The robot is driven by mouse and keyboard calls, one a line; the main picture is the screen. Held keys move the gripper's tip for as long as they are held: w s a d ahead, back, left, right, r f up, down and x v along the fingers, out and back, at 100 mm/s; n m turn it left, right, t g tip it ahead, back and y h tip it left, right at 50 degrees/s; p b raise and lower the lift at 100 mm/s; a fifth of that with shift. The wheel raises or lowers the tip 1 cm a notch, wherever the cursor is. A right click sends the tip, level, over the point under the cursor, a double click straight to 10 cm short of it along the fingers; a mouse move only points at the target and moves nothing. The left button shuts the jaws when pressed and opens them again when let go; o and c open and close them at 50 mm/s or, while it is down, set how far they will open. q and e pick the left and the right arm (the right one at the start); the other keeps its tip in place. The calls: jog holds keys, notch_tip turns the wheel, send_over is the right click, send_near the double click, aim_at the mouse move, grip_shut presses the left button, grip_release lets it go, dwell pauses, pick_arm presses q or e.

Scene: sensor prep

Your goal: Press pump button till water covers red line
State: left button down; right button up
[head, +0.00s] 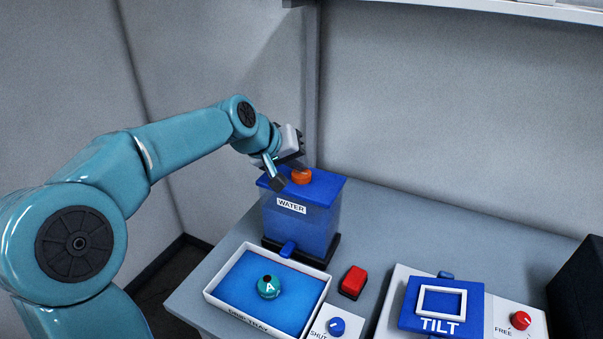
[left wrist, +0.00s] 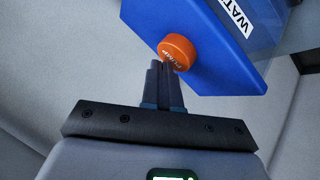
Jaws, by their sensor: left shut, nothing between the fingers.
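The blue water tank (head: 300,222) with a "WATER" label stands at the back left of the bench. Its orange pump button (head: 301,177) sits on top of the blue lid; in the left wrist view the button (left wrist: 178,51) reads "PUMP". My left gripper (head: 301,166) is at the button. Its dark fingers (left wrist: 161,66) are shut together and empty, with the tips at the button's edge in the left wrist view. I cannot tell whether they touch it. I see no red line, and the water level is not clear. My right gripper is not in view.
A white drip tray (head: 212,295) with a blue floor holds a teal ball marked A (head: 269,287). Nearby are a red block (head: 353,282), a blue "SHUT" knob (head: 337,326), a blue "TILT" plate (head: 412,314) and a red "FREE" knob (head: 520,320). Walls stand behind.

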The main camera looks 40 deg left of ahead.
aim_at(297, 175)
pick_arm(q)
jog(key=shift+f+b, duration=0.55)
jog(key=shift+f, duration=0.1)
dwell(0.3)
jog(key=shift+r+p, duration=1)
jog(key=shift+r, duration=0.15)
notch_tip(297, 175, up, 5)
jog(key=p, duration=0.4)
jog(key=shift+r, duration=0.1)
dwell(0.7)
